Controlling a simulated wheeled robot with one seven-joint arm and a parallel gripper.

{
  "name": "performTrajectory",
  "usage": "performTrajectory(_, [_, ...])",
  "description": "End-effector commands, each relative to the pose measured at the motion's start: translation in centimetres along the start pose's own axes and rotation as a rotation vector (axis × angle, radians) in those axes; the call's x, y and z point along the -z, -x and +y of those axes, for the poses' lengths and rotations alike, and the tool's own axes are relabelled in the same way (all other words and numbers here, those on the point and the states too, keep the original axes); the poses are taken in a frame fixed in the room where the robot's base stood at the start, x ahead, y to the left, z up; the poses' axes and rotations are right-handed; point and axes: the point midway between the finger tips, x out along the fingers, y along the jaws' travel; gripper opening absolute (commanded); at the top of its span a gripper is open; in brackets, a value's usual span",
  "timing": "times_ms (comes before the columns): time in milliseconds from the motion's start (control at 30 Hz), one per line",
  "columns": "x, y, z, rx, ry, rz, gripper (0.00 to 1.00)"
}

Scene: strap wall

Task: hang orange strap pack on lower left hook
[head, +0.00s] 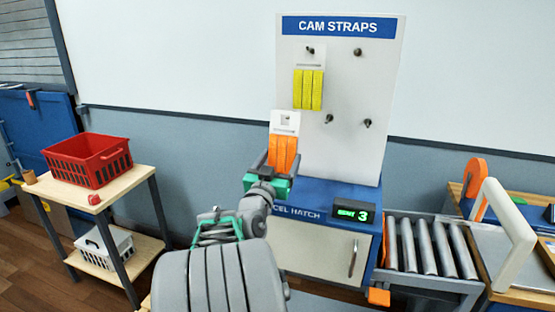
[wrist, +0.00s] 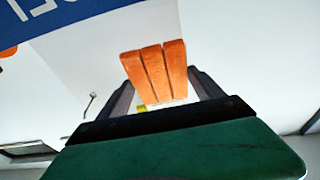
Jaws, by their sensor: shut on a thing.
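The orange strap pack (head: 283,152) has a white card top with a hole, and hangs upright in my gripper (head: 280,170). My gripper is shut on its straps; the orange straps (wrist: 155,70) show between the two fingers in the wrist view. The lower left hook (head: 328,118) is bare and sticks out of the white board. In the head view the pack's card is left of this hook, about level with it and apart from it. The card overlaps the board's left edge. The gap in depth between card and hook is hard to tell.
A yellow strap pack (head: 308,88) hangs on the upper left hook, above the orange pack. The upper right hook (head: 358,52) and lower right hook (head: 367,123) are bare. A blue counter (head: 330,195) with a small display (head: 354,212) stands below the board (head: 345,150).

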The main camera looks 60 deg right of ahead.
Motion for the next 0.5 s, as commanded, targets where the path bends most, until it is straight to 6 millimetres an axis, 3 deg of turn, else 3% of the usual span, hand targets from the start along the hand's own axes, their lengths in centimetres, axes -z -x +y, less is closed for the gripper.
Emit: performTrajectory(500, [-1.3,-3.4,0.0,0.000,0.000,0.000,0.36])
